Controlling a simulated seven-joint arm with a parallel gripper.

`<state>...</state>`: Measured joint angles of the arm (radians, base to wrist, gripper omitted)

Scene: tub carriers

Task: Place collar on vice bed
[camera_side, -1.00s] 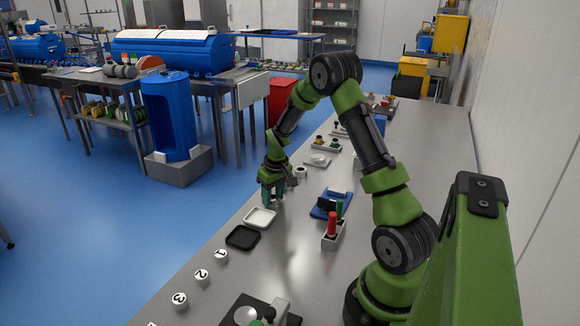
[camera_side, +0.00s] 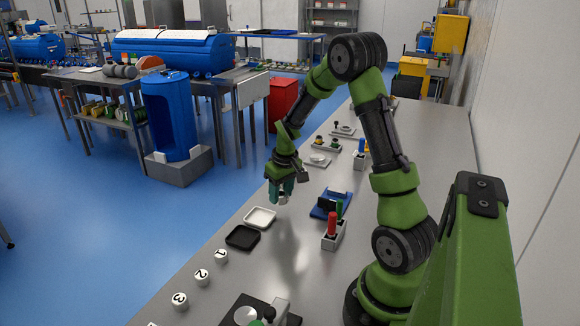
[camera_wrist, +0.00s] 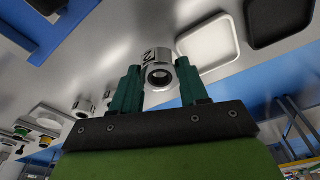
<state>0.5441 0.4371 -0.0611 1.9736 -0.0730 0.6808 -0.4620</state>
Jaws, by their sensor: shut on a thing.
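My gripper (camera_side: 281,196) is shut on a silvery metal collar, which shows between its green fingertips in the wrist view (camera_wrist: 160,75). The collar is a short hollow cylinder with a dark marking, probably a number, on its side. It is held above the grey bench. The vice (camera_side: 331,204), blue with a dark jaw block, stands on the bench to the right of my gripper in the side view. Part of a blue body, likely the vice, shows at the upper left of the wrist view (camera_wrist: 75,22). Its bed surface is hard to make out.
A white tray (camera_side: 274,218) and a black tray (camera_side: 257,236) lie nearby. A holder with red and green pegs (camera_side: 332,228) stands before the vice. Other metal rings (camera_wrist: 83,107) sit on the bench. Numbered white discs (camera_side: 202,277) line the bench's left edge.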

